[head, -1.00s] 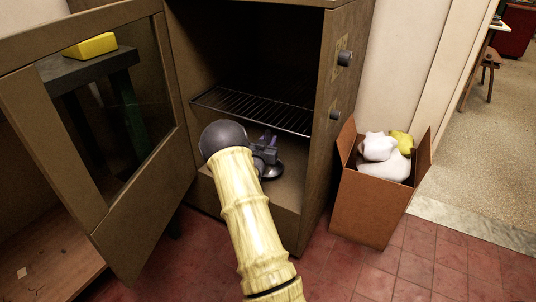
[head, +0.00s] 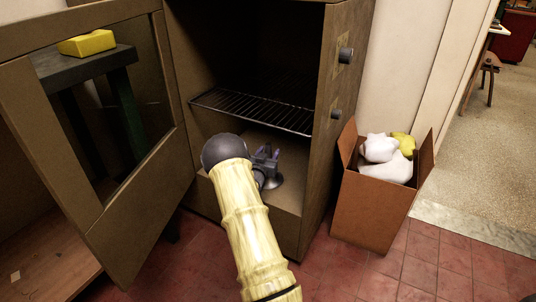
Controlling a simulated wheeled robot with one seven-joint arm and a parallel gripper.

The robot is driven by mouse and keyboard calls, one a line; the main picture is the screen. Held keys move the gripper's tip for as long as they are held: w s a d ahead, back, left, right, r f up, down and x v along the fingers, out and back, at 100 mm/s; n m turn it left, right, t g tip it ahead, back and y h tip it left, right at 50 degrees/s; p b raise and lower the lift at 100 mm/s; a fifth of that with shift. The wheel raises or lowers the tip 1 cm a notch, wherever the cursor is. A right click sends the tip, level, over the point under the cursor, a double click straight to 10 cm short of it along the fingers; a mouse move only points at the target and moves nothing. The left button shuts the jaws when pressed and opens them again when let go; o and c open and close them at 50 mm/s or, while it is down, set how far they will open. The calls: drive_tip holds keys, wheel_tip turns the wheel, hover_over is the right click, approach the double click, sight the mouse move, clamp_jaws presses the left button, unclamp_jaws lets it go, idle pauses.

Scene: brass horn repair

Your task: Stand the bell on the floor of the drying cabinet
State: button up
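The drying cabinet (head: 315,190) stands open in the head view, with a wire shelf above a bare floor (head: 287,202). My gripper (head: 268,160) is inside its lower part, under the shelf level and above the floor. A dark, shiny flared piece, which looks like the bell (head: 273,183), is at my gripper with its wide rim down. My gripper appears shut on it, though the fingertips are small and partly hidden. My forearm and wrist hide part of the bell and the floor. I cannot tell whether the rim touches the floor.
The wire shelf (head: 255,109) spans the cabinet just above my gripper. The glazed door (head: 150,215) is swung open to the left. A yellow block (head: 87,44) lies on a dark stand behind its glass. A cardboard box (head: 368,213) with white and yellow contents stands right of the cabinet.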

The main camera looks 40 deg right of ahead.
drive_tip(key=shift+r, duration=0.15)
drive_tip(key=shift+a, duration=0.2)
drive_tip(key=p+v, duration=0.4)
drive_tip(key=v, duration=0.7)
drive_tip(key=shift+s+a+p, duration=0.2)
drive_tip(key=shift+s+p, duration=0.1)
drive_tip(key=shift+p, duration=0.05)
